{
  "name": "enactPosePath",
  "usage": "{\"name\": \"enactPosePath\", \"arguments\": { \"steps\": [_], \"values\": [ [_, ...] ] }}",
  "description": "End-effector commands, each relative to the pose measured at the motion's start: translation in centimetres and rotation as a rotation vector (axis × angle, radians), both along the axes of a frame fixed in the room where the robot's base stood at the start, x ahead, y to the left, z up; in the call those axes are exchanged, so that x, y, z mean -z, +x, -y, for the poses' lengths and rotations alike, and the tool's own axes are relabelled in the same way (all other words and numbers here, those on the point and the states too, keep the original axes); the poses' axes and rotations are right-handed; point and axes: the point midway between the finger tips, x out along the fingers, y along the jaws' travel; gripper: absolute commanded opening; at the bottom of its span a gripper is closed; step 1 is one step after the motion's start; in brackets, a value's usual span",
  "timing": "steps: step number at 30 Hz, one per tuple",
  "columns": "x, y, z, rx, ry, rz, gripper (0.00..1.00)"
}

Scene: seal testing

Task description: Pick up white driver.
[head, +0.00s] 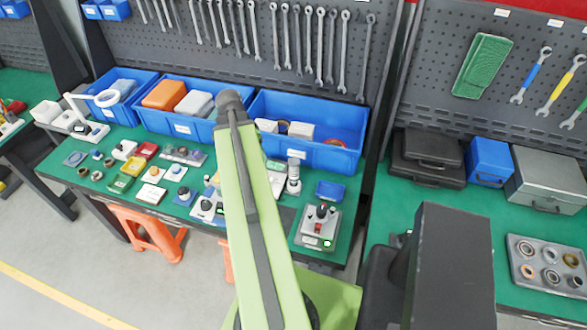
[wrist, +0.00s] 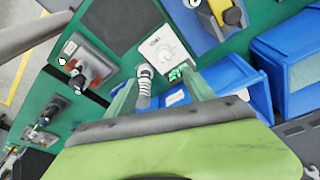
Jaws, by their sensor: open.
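My gripper (wrist: 160,78) is open in the wrist view, with its two green fingers apart above the bench. A white block with a round knob (wrist: 164,47) lies just beyond the fingertips. A small white and grey ribbed cylinder (wrist: 145,78) stands by the left fingertip; I cannot tell if they touch. It also shows in the head view (head: 293,178), right of my arm. I cannot tell which white item is the white driver. In the head view my green arm crosses the bench and hides part of it; the gripper cannot be made out there.
Blue bins (head: 335,152) stand along the bench's back edge, below hanging wrenches. A grey device with black and red knobs (head: 318,226) sits at the right front; it also shows in the wrist view (wrist: 88,62). Several small parts cover the left of the bench.

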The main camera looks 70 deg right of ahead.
Motion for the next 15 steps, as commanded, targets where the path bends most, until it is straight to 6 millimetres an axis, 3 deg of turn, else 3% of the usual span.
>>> {"name": "enactPosePath", "arguments": {
  "steps": [1,3,6,11,15],
  "values": [
    [-0.8,-3.0,1.9,0.108,-0.017,0.002,0.62],
    [-1.2,-5.9,3.6,0.222,-0.037,0.008,0.62],
    [-1.4,-8.4,4.8,0.314,-0.055,0.01,0.62],
    [-1.3,-9.0,5.1,0.34,-0.06,0.011,0.62],
    [0.0,-9.1,5.2,0.337,-0.059,0.011,0.62]
  ]
}}
